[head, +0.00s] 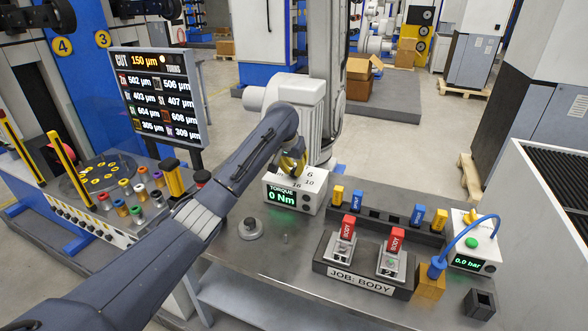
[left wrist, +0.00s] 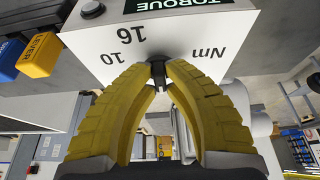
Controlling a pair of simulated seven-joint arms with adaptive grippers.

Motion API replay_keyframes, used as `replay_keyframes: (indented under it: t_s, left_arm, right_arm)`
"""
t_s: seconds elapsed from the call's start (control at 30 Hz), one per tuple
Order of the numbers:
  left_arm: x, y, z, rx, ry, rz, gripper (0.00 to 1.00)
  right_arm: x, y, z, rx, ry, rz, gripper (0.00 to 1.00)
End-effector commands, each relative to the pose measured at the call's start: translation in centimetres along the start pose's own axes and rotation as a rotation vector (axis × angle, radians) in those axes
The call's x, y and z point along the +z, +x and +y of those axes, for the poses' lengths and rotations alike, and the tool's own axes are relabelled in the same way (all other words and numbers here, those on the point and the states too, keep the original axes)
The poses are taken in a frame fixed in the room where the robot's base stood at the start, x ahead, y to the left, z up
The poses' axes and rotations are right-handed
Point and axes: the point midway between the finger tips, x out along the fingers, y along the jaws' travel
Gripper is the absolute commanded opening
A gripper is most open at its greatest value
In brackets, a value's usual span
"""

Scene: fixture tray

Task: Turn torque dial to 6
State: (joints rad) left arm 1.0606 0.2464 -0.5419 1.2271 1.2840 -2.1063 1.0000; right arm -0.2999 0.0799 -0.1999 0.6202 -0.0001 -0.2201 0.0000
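The torque box (head: 309,201) is a white unit at the middle of the bench. Its green display reads 0 Nm, and the numbers 6, 10 and 16 show on its top. In the left wrist view its face (left wrist: 97,45) is upside down, with 10, 16 and Nm visible and the 6 hidden. The dark torque dial (left wrist: 158,72) sits between the yellow fingertips of my left gripper (left wrist: 158,68), which look closed on it. In the head view the left gripper (head: 292,162) is over the box and hides the dial. My right gripper is not in view.
A round grey knob (head: 249,228) stands on the bench in front of the box. A JOB: BODY tray (head: 361,283) with red blocks lies right of it. Yellow and blue blocks stand behind, and a 0.0 bar unit (head: 470,262) is far right. A CUT screen (head: 158,95) stands left.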

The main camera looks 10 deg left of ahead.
Motion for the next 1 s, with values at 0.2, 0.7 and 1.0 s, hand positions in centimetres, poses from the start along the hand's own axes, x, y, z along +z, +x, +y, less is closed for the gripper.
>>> replay_keyframes:
  t_s: [0.2, 0.7, 1.0]
  left_arm:
    - [-0.01, -0.02, -0.02, 0.0, 0.0, 0.0, 0.0]
    - [-0.07, -0.07, -0.16, 0.065, 0.157, 0.001, 0.0]
    - [-0.11, -0.05, -0.27, 0.168, 0.406, 0.001, 0.0]
  right_arm:
    - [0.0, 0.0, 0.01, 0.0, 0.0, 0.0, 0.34]
    - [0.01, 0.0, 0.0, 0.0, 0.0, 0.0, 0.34]
    - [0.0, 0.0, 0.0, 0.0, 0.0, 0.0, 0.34]
